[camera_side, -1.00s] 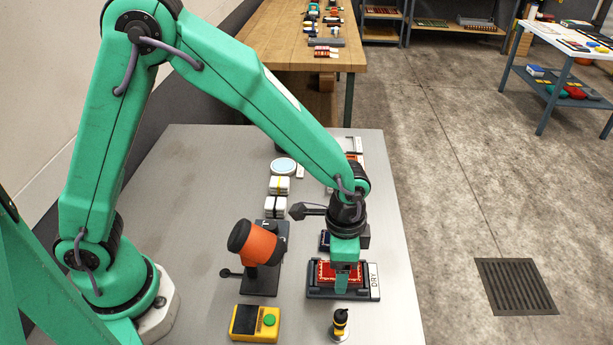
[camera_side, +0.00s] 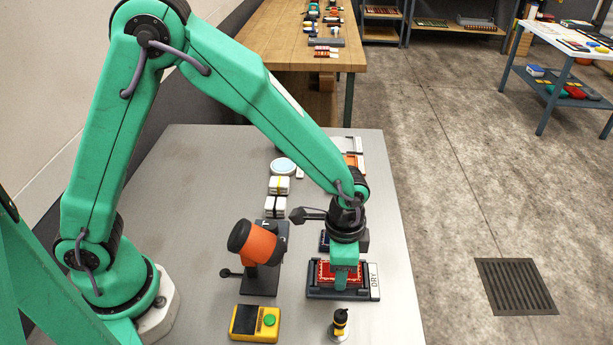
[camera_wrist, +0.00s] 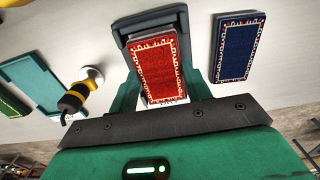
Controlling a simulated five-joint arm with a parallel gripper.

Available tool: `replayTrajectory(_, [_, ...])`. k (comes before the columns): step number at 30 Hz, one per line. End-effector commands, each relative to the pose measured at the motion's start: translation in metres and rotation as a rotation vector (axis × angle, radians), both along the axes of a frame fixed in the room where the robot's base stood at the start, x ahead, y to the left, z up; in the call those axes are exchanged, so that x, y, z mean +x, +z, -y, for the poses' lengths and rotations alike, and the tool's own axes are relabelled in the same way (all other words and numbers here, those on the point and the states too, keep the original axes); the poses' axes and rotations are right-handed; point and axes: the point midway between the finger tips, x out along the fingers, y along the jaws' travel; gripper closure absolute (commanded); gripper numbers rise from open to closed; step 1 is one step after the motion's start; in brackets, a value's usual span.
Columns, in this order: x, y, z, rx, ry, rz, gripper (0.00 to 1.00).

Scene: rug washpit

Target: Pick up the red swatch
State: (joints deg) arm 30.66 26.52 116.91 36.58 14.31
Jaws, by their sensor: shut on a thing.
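The red swatch (camera_side: 325,274) has a pale patterned border. It is at the dark tray marked DRY (camera_side: 314,293), and my gripper (camera_side: 341,281) is shut on it. In the wrist view the red swatch (camera_wrist: 158,66) extends out from between my jaws (camera_wrist: 165,103), with the grey tray (camera_wrist: 127,24) behind it. The side view does not clearly show a gap between swatch and tray. My gripper hides part of the swatch.
A blue swatch (camera_wrist: 238,45) lies beside the tray. A yellow-black tool (camera_side: 340,322) stands in front. A yellow box with a green button (camera_side: 255,323) and an orange-black device (camera_side: 258,243) are left. White blocks (camera_side: 278,186) stand farther back. Bare tabletop (camera_side: 195,190) lies left.

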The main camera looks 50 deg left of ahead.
Motion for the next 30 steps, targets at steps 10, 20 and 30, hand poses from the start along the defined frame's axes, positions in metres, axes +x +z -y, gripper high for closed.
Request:
replayTrajectory(10, [0.0,0.004,0.0,-0.001,0.0,0.001,0.78])
replayTrajectory(20, [0.001,0.036,0.001,-0.004,0.0,0.005,0.78])
replayTrajectory(30, [-0.047,0.073,0.026,-0.002,-0.005,0.004,0.78])
